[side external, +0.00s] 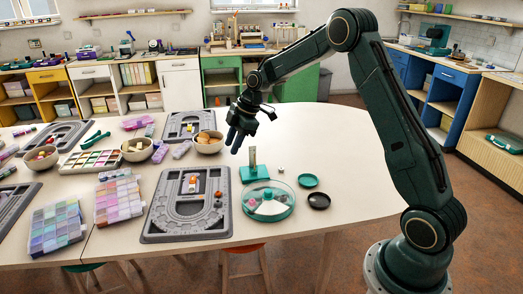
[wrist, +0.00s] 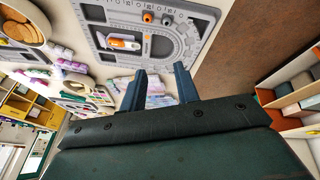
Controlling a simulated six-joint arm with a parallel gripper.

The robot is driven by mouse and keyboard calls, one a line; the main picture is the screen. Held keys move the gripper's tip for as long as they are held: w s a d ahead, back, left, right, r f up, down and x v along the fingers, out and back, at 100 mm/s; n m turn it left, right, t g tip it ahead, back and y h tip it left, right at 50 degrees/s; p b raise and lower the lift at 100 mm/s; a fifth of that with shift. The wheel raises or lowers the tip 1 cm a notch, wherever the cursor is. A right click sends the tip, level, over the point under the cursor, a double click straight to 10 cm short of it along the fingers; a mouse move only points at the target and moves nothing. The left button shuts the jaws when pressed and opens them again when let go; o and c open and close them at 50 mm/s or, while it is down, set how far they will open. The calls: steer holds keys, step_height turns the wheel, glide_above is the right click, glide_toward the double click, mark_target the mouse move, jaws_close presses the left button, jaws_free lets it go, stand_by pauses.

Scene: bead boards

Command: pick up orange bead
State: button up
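A grey bead board (side external: 160,222) lies on the table; it also shows at the top of the wrist view (wrist: 195,60). An orange bead (side external: 193,179) sits in its inner area, touching or beside a white piece (side external: 192,188). The wrist view shows the same orange bead (wrist: 116,43) and white piece (wrist: 133,46). Two small beads lie at the board's right side: one orange-red (wrist: 147,17), one dark brown (wrist: 166,20). My gripper (side external: 235,145) is high above the table, behind and right of the board. Its fingers (wrist: 159,80) are apart with nothing between them.
A teal stand with an upright post (side external: 253,170), a round clear-lidded dish (side external: 268,202), a teal dish (side external: 308,181) and a black dish (side external: 319,201) stand right of the board. Divided bead boxes (side external: 57,228) lie left. A bowl (side external: 208,145) stands behind. The table's right side is clear.

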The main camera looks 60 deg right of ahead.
steer(key=n, duration=0.2)
glide_toward(221, 194)
steer(key=shift+w+a+f+y, duration=0.2)
steer(key=shift+w+f, duration=0.25)
steer(key=shift+f, duration=0.15)
steer(key=shift+w+a+f+y, duration=0.15)
steer(key=shift+w+f+y, duration=0.05)
steer(key=shift+w+f, duration=0.35)
steer(key=shift+x, duration=2.6)
steer(key=shift+s+d+f, duration=0.1)
steer(key=shift+s, duration=0.05)
steer(key=shift+s+f, duration=0.1)
steer(key=shift+f, duration=0.05)
jaws_close()
